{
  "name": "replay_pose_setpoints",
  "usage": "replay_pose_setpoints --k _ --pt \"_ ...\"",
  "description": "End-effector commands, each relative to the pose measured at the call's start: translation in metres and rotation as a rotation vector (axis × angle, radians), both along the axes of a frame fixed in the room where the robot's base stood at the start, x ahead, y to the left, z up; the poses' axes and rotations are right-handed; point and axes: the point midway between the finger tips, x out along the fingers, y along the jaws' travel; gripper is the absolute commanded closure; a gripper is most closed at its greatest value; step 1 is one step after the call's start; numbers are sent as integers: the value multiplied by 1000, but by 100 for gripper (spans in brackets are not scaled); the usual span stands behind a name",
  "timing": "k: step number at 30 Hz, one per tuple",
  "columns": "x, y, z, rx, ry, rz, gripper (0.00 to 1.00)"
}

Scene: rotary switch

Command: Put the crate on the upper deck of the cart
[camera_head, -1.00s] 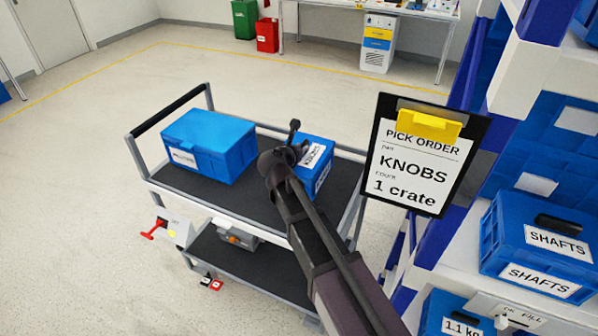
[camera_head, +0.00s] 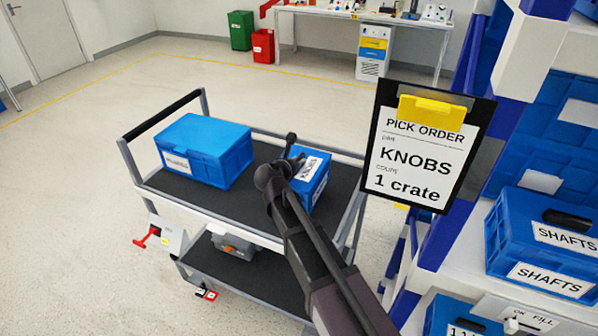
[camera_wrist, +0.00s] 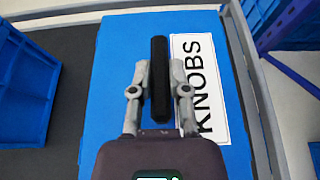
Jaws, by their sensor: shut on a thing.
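The blue KNOBS crate (camera_head: 318,189) is at the right part of the cart's upper deck (camera_head: 250,208), level and inside the rails. I cannot tell for sure whether its bottom touches the deck. My gripper (camera_head: 293,160) is above it, shut on its black handle. In the wrist view my gripper (camera_wrist: 159,80) has one finger on each side of the handle (camera_wrist: 159,60), and the white KNOBS label lies to the right on the crate lid (camera_wrist: 110,75). My arm hides part of the crate and the deck in the head view.
A larger blue crate (camera_head: 203,150) stands on the deck's left part, with a gap between the two. A clipboard (camera_head: 420,150) reads KNOBS, 1 crate. A rack with SHAFTS crates (camera_head: 540,245) is at right. A red-handled lever (camera_head: 147,237) is at the cart's left.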

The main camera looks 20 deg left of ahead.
Motion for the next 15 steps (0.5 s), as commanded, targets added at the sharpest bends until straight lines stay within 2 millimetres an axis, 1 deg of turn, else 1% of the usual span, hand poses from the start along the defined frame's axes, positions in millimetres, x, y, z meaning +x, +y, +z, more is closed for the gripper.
replay_pose_setpoints --k 9,15 --pt "0 0 -24 0 -1 -1 100" --pt "1 -1 -35 0 -1 -1 100"
